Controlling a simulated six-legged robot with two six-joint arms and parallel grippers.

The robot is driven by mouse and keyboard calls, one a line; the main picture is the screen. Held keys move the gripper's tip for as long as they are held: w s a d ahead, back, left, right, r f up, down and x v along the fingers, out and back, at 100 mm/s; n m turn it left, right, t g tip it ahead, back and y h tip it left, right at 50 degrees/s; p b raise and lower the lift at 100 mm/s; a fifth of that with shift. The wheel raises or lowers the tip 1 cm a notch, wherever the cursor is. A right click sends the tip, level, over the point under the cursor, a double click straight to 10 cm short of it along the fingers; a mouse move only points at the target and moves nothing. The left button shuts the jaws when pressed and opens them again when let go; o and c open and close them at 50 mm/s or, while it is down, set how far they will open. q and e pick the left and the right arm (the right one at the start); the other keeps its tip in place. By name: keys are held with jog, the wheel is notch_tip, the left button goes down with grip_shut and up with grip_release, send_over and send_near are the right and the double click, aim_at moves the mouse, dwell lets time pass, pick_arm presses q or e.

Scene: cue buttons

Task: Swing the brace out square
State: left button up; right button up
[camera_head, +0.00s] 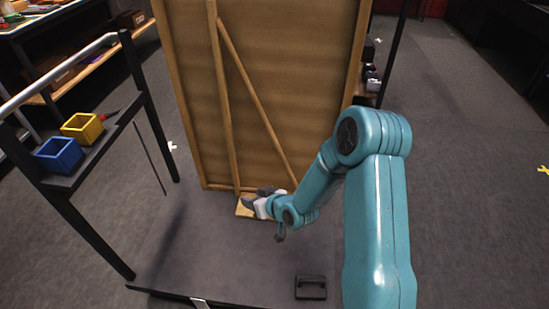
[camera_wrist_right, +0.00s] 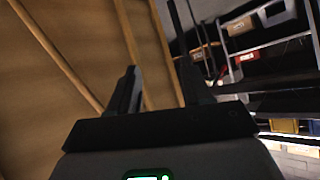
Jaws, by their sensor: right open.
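A tall brown panel (camera_head: 290,70) with a pale wooden frame stands upright in the head view. On its face is the wooden brace (camera_head: 226,100), with a long upright and a diagonal strip that meet near the top. A pale wooden piece (camera_head: 242,209) shows at the brace's foot. My right gripper (camera_head: 257,200) is low beside this foot and partly covers it. In the right wrist view its jaws (camera_wrist_right: 160,85) are apart, with wooden strips behind them; I cannot tell whether they touch the wood. My left gripper is out of view.
A black-framed stand (camera_head: 112,130) at left carries a yellow bin (camera_head: 82,127) and a blue bin (camera_head: 59,154). A dark handled block (camera_head: 311,287) lies on the floor in front. Shelves (camera_wrist_right: 265,55) show right in the wrist view. Floor before the panel is mostly clear.

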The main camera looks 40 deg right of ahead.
jog(key=w+d+f+t+h+b, duration=0.1)
jog(key=d+f+t+h+b, duration=0.15)
jog(key=d+b, duration=0.6)
jog(key=n+t+h+b, duration=0.2)
jog(key=t+b, duration=0.2)
jog(key=b, duration=0.1)
send_near(271, 132)
jog(key=shift+g, duration=0.25)
jog(key=b+x, duration=0.3)
jog(key=x, duration=0.4)
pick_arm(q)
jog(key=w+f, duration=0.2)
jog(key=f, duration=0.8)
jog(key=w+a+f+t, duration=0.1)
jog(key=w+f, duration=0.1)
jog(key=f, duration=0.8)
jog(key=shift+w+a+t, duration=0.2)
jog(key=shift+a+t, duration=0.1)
pick_arm(e)
jog(key=shift+x, duration=0.8)
jog(key=shift+r, duration=0.15)
grip_shut()
